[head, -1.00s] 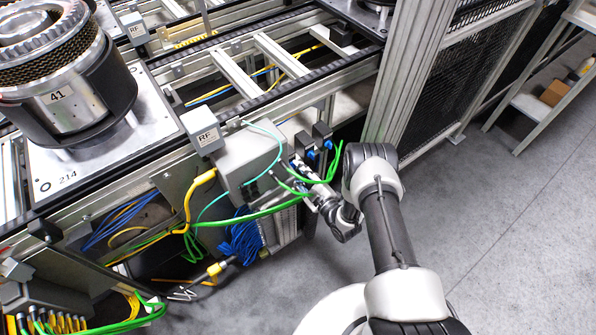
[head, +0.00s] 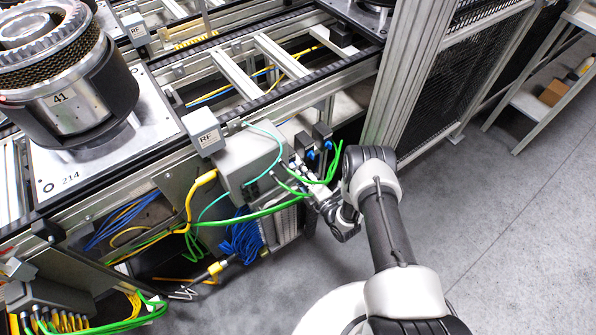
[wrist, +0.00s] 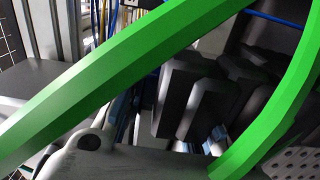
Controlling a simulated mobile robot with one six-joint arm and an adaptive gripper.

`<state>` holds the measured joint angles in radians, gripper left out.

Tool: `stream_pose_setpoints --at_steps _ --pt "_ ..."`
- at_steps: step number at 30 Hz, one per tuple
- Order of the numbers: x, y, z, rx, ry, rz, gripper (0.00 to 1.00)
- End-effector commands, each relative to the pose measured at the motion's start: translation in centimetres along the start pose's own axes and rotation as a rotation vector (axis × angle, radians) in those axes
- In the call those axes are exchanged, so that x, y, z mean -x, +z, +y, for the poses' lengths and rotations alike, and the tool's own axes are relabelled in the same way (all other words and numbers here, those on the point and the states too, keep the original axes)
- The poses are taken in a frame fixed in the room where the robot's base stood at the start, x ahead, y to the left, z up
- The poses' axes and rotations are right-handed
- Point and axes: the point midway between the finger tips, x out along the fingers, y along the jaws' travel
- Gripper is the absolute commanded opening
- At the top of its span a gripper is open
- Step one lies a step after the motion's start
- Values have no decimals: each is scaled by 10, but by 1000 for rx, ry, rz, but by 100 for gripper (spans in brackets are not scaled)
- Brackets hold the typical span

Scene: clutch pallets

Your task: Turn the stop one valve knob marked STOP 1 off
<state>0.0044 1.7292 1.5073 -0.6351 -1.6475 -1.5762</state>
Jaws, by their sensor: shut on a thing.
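My gripper (head: 308,184) reaches in from the right to the front of the machine in the head view, among green hoses, below the grey box. It is shut on a small part there, which I take to be the stop one valve knob. The hoses and my gripper hide the grip, and no STOP 1 mark is readable. Two black valve units with blue knobs (head: 311,155) stand just above and right of the fingertips. In the wrist view dark blocky shapes (wrist: 190,100) lie behind the green hose; I cannot tell whether they are fingers or valve parts.
Thick green hoses (wrist: 85,85) cross close in front of the wrist camera. A yellow cable (head: 188,205) and blue cables (head: 241,240) hang left of my gripper. A mesh-panelled frame (head: 408,70) stands to the right.

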Motion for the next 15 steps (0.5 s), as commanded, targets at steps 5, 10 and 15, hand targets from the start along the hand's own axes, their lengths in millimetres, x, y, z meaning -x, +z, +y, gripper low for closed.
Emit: stream_pose_setpoints --at_steps 5,10,15 --pt "0 0 0 47 -1 -1 1" --pt "0 0 -1 65 -2 -1 1" --pt "0 0 -1 68 -2 -1 1"
